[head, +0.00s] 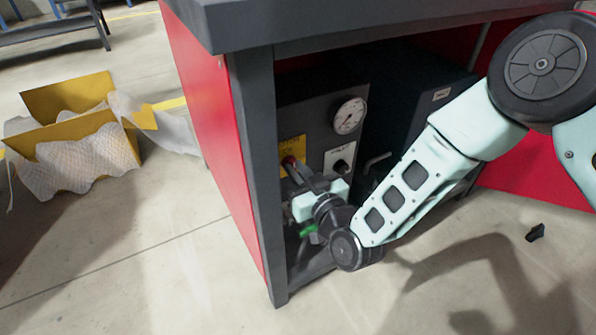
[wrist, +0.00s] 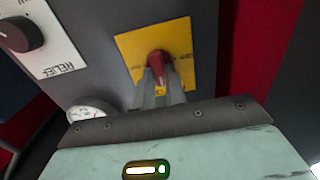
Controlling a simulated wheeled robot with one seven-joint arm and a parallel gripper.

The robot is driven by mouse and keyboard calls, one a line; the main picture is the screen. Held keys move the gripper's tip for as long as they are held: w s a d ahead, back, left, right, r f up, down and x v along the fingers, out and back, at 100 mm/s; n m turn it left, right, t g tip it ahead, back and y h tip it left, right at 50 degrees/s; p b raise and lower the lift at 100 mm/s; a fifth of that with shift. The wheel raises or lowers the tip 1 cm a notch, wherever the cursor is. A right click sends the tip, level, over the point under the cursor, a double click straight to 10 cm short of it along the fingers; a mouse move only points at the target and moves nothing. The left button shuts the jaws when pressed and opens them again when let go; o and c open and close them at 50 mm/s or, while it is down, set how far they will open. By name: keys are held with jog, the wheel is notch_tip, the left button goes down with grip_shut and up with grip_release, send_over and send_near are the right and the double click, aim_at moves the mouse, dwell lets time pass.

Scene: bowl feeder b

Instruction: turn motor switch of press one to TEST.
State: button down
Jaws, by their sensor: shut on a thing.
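A red switch knob (wrist: 158,66) sits on a yellow plate (wrist: 182,42) on a grey panel. The plate's small lettering is too blurred to read, so the knob's setting cannot be told. The fingers of my gripper (wrist: 161,82) are shut on the red knob from its near side. In the head view the red knob (head: 288,160) and yellow plate (head: 293,143) are at the panel's left, with my gripper (head: 293,168) at the knob. The fingers hide part of the knob and plate.
A black knob on a white RELIEF plate (wrist: 60,62) and a round gauge (head: 350,115) share the panel. The bench's dark post (head: 253,170) stands close at left. A dark cabinet (head: 405,105) is right of the panel. A yellow box (head: 75,97) lies on the floor.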

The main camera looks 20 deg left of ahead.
jog(key=m+p, duration=0.1)
jog(key=m, duration=0.2)
jog(key=shift+w+d, duration=0.1)
jog(key=m+p, duration=0.2)
jog(key=m, duration=0.3)
jog(key=shift+m, duration=0.3)
jog(key=m+p, duration=0.1)
jog(key=m, duration=0.4)
jog(key=shift+d+f, duration=0.1)
jog(key=shift+f, duration=0.05)
jog(key=shift+f+m, duration=0.1)
jog(key=shift+m, duration=2)
jog(key=c, duration=1.4)
grip_release()
jog(key=shift+c, duration=0.2)
jog(key=shift+p, duration=0.3)
jog(key=p+v, duration=0.5)
jog(key=v, duration=1.2)
